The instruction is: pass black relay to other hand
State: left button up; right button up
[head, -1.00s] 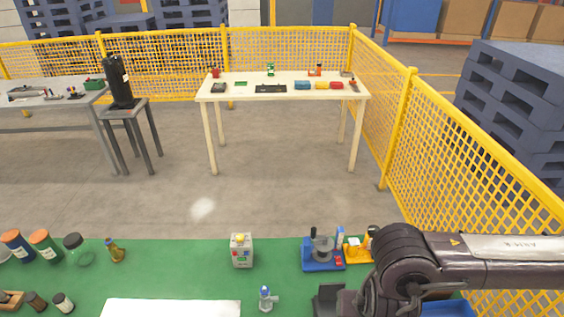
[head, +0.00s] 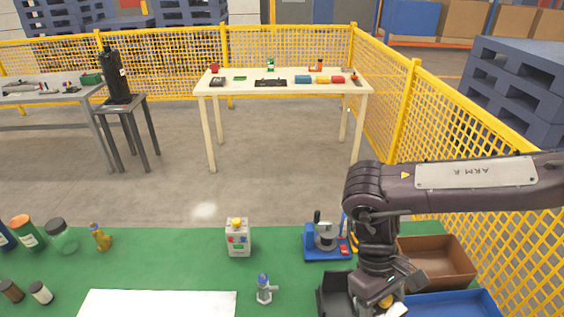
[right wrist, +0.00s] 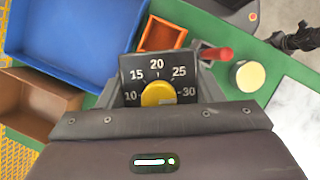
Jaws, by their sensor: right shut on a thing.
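The black relay (right wrist: 130,68) has a numbered dial face and a yellow knob. In the right wrist view it sits between the jaws of my right gripper (right wrist: 157,93), which is shut on it. In the head view my right gripper (head: 388,292) is low at the right, over the bench, and a yellow spot of the knob shows there. The relay's body is mostly hidden by the gripper. A dark jagged shape (right wrist: 297,38) at the right edge of the wrist view looks like my left gripper; its jaws are unclear. The head view does not show it.
A blue tray (head: 450,302) and a brown box (head: 438,255) stand at the right. A blue fixture (head: 322,243), a grey box with a yellow top (head: 238,238) and a small blue-capped part (head: 264,289) stand on the green bench (head: 180,262). A white sheet (head: 160,304) lies front left.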

jog(key=m, duration=0.2)
jog(key=m+y+b, duration=0.1)
jog(key=m, duration=0.1)
jog(key=shift+w+d+f+y, duration=0.1)
jog(key=shift+w+d+y, duration=0.1)
jog(key=shift+y, duration=0.1)
pick_arm(q)
jog(key=shift+f, duration=1.1)
pick_arm(e)
jog(key=shift+a+r+m+g+y, duration=0.15)
jog(key=shift+r+m+g+y, duration=0.15)
jog(key=shift+m, duration=0.7)
